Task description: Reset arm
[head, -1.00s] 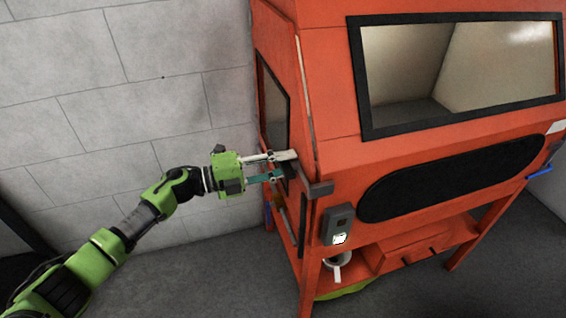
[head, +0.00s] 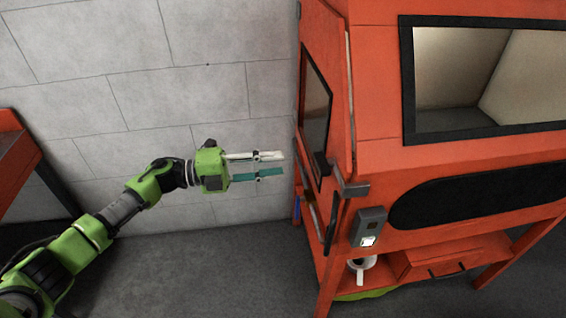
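My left gripper (head: 270,165) reaches in from the left on its green and black arm. Its two fingers, one pale and one teal, are apart with nothing between them. It is clear of the orange cabinet (head: 375,80), a little left of its side. My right gripper is not in view.
A grey control box (head: 369,227) is on the cabinet's front left post. A white mug-like object (head: 362,265) is on the shelf below. A grey block wall (head: 200,70) stands behind. An orange structure (head: 15,155) is at the far left. The grey floor (head: 200,275) is open.

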